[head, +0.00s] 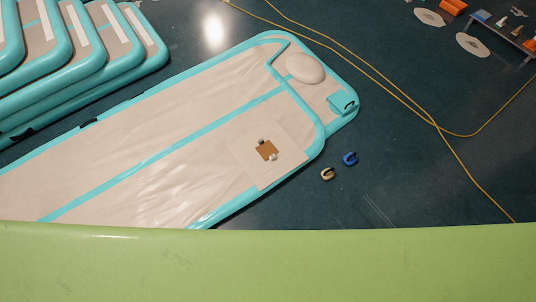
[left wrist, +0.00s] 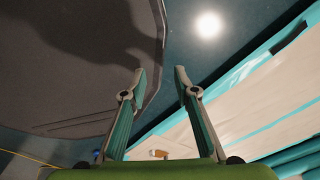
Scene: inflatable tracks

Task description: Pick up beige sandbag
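A rounded beige lump (head: 305,68), which looks like the beige sandbag, lies on the far right end of a long beige and teal inflatable track (head: 150,135) in the head view. My left gripper (left wrist: 160,72) shows in the left wrist view. Its two fingers are apart, with nothing between them. The sandbag cannot be made out in that view, and neither gripper shows in the head view. My right gripper is in neither view.
A teal block (head: 343,103) sits beside the sandbag. A small beige clip-like item (head: 327,173) and a blue one (head: 350,158) lie on the dark floor. Yellow cables (head: 400,101) cross the floor at right. Stacked tracks (head: 85,60) stand at upper left.

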